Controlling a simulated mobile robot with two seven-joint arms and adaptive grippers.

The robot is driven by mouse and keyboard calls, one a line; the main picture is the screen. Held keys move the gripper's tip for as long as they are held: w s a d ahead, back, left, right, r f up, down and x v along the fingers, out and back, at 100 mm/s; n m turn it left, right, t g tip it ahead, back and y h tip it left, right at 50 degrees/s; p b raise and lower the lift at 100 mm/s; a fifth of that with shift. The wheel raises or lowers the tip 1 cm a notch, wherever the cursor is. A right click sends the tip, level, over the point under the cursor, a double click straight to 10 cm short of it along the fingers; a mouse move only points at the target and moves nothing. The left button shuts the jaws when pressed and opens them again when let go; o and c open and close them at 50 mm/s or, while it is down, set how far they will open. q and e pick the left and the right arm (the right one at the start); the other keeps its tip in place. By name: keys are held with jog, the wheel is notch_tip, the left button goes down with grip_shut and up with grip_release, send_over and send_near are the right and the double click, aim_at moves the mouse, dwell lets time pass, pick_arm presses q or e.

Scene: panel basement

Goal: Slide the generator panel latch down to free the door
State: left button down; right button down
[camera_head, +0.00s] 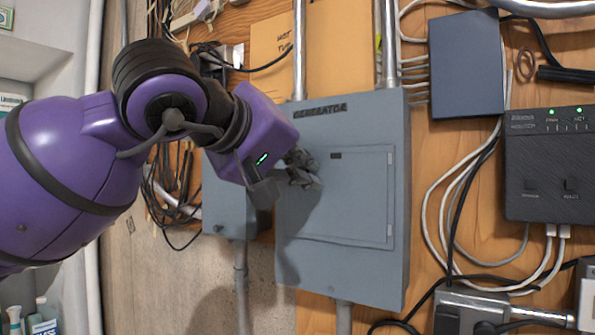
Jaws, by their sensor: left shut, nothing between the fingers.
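The grey generator panel (347,272) hangs on the wooden wall, with "GENERATOR" lettered near its top. Its door (350,205) looks shut and lies flush in the front face. A small dark slot or tab (336,156) shows near the door's top left. My left gripper (314,183) is in front of the left edge of the door, its fingers shut and empty. I cannot tell whether the fingertips touch the panel. My right gripper is out of view.
A smaller grey box (228,212) sits left of the panel, partly behind my left arm. Metal conduits (389,45) run up from the panel. A dark grey box (466,64), a black router (548,165) and loose cables are on the right. Bundled wires hang at left.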

pick_arm(q)
jog(key=shift+f, duration=0.2)
dwell(0.3)
jog(key=shift+f+b, duration=0.35)
jog(key=shift+f, duration=0.2)
jog(key=shift+r+p, duration=0.3)
jog(key=shift+p, duration=0.05)
dwell(0.3)
jog(key=shift+s+a, duration=0.1)
jog(key=s+a, duration=0.4)
jog(key=s, duration=0.1)
jog(key=shift+s, duration=0.25)
dwell(0.6)
dwell(0.3)
